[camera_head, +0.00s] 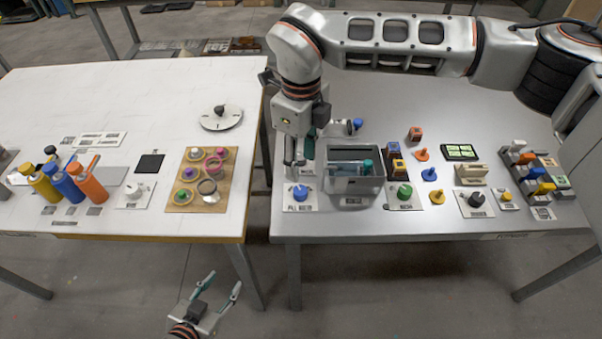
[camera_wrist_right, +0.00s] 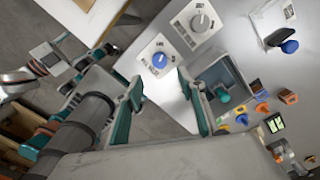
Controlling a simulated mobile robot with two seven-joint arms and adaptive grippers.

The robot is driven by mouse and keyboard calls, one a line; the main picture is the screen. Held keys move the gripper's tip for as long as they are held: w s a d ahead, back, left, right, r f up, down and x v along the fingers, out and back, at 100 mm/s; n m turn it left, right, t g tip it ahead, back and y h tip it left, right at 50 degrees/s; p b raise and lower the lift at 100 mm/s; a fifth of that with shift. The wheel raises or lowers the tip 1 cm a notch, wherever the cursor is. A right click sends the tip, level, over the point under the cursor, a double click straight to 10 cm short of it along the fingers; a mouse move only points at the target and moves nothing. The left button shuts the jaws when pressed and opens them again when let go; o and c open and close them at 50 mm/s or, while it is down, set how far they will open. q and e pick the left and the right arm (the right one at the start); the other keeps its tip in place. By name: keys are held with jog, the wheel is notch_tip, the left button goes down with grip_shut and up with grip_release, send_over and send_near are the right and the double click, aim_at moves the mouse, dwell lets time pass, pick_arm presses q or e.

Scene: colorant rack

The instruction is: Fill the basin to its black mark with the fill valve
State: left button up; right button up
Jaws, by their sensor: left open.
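The fill valve is a blue knob (camera_head: 300,193) on a white plate at the front left of the grey table. In the right wrist view the blue knob (camera_wrist_right: 160,60) lies ahead between the fingertips. My right gripper (camera_head: 297,161) points down just above and behind the knob; its fingers are apart and hold nothing. The basin (camera_head: 355,187) is a grey open box just right of the valve, also in the right wrist view (camera_wrist_right: 213,76). A teal part shows inside it. Its black mark and water level cannot be made out. My left gripper (camera_head: 215,296) is open and empty, low in front of the tables.
A blue-ended fitting (camera_head: 355,125) stands behind the basin. A grey dial (camera_wrist_right: 200,22) is near the valve. The white table (camera_head: 100,100) holds bottles and a wooden tray (camera_head: 193,207).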

jog(key=shift+r, duration=1.3)
dwell(6.7)
